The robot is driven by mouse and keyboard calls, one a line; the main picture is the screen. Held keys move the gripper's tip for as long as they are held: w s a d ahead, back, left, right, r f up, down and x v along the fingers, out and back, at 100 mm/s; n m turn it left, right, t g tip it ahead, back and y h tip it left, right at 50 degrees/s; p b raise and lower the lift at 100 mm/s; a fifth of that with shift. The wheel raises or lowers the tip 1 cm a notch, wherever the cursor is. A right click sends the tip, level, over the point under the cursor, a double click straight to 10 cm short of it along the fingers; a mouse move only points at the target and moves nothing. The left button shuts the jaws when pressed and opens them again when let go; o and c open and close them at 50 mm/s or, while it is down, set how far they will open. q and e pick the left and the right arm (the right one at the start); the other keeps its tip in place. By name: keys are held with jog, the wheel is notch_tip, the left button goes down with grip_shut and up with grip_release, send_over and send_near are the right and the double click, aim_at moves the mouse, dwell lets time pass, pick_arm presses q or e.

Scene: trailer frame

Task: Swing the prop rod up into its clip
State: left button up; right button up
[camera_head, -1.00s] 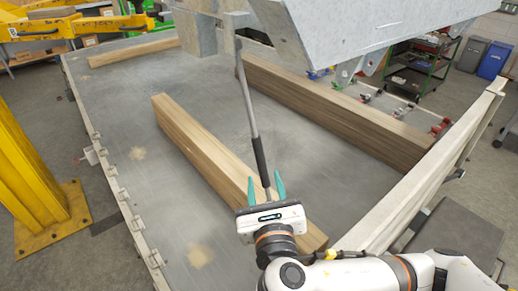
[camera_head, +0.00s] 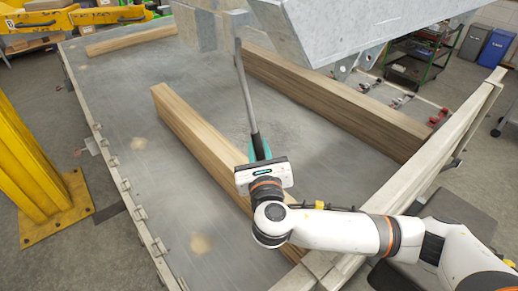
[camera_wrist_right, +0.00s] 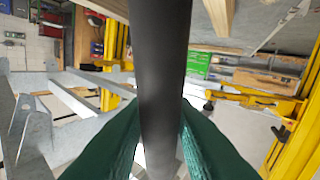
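The prop rod (camera_head: 246,90) is a thin grey bar with a black grip at its lower end. It hangs at a slight tilt from beneath the galvanized frame (camera_head: 350,25). My right gripper (camera_head: 259,149) has its teal fingers closed around the black grip. In the right wrist view the black grip (camera_wrist_right: 162,60) runs down the middle, and the green fingers of my right gripper (camera_wrist_right: 162,115) press against both sides. The gripper body hides the rod's lowest end. I cannot make out the clip. My left gripper is not in view.
Wooden beams (camera_head: 200,135) lie on the grey deck (camera_head: 110,90), one just left of the rod and another (camera_head: 335,105) to the right. A pale rail (camera_head: 440,150) edges the right side. A yellow post (camera_head: 35,170) stands at left.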

grip_shut()
jog(key=shift+w+a+f+b, duration=0.1)
jog(key=shift+f+b, duration=0.1)
jog(key=shift+b, duration=0.15)
jog(key=w+a+b, duration=0.1)
jog(key=b, duration=0.1)
jog(key=w+a+m+t+b, duration=0.1)
jog(key=w+b, duration=0.1)
jog(key=w+a+t+b, duration=0.1)
jog(key=b, duration=0.2)
jog(key=shift+w+f+m, duration=0.3)
jog(key=shift+o, duration=2.3)
grip_release()
jog(key=shift+f, duration=0.1)
